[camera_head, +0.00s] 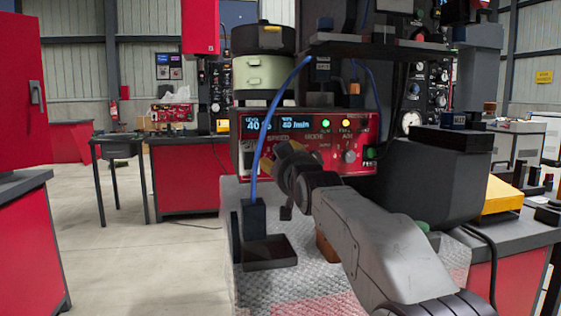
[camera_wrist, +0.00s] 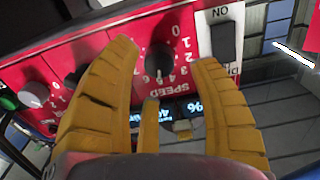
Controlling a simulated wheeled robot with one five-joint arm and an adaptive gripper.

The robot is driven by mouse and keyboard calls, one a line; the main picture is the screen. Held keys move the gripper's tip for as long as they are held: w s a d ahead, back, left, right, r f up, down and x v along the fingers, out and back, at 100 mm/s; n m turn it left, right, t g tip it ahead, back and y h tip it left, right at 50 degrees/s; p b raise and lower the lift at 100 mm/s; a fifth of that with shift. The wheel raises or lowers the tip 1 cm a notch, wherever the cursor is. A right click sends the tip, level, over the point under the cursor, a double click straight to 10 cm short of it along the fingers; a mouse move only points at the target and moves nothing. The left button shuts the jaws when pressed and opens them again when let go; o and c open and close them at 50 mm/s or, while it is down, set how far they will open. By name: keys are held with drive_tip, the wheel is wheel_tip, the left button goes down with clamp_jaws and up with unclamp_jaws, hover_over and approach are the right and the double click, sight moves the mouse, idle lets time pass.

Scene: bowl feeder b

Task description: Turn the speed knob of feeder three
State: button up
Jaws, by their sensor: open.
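The feeder's red control box (camera_head: 330,165) faces me, with lit blue displays reading about 40 and 60 /min. The label SPEED shows on its left part. In the wrist view the panel appears upside down, and the black speed knob (camera_wrist: 158,62) sits inside a printed number scale. Its pale mark points down in the picture, near 3 or 4. My gripper (camera_wrist: 170,56) is open, its yellow fingers on either side of the knob, with gaps showing. In the head view my gripper (camera_head: 268,162) covers the speed knob. The feeder's number is not readable.
A black ON switch (camera_wrist: 223,42) is beside the speed knob. A grey knob (camera_wrist: 35,94) is farther along the panel. A blue cable (camera_head: 264,125) hangs left of my gripper, above a small dark tray (camera_head: 270,254). A dark housing (camera_head: 430,180) stands to the right.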

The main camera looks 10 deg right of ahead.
drive_tip(key=shift+w, duration=1.2)
drive_tip(key=shift+r, duration=0.15)
clamp_jaws()
